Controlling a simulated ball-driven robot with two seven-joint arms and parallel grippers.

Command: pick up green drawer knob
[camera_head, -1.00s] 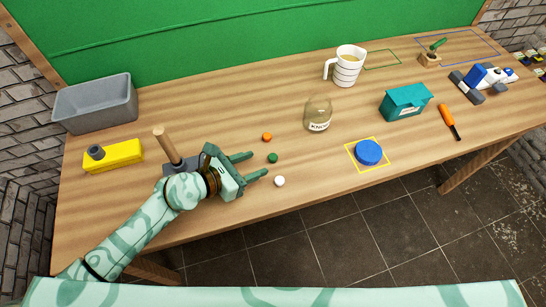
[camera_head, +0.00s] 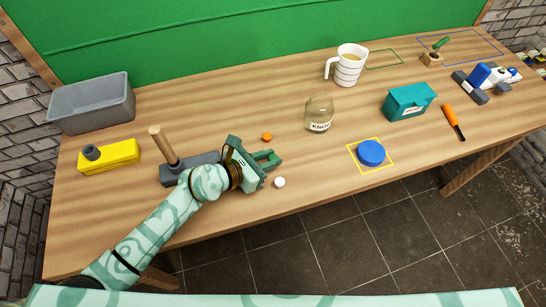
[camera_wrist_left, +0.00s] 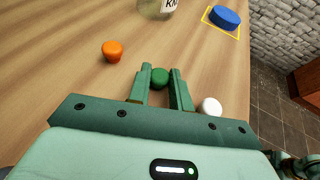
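The green drawer knob (camera_wrist_left: 160,76) is a small round knob on the wooden table. In the left wrist view it sits between the fingertips of my left gripper (camera_wrist_left: 161,80), with a finger against each side. In the head view my left gripper (camera_head: 271,158) reaches low over the table near the front edge, and its fingers mostly hide the knob. The gripper looks shut on the knob, which seems still at table height.
An orange knob (camera_head: 267,137) and a white knob (camera_head: 279,183) lie close on either side of the gripper. A glass jar (camera_head: 319,114) stands beyond. A grey block with a wooden-handled tool (camera_head: 163,146) is at the left. Table between jar and blue lid (camera_head: 370,153) is clear.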

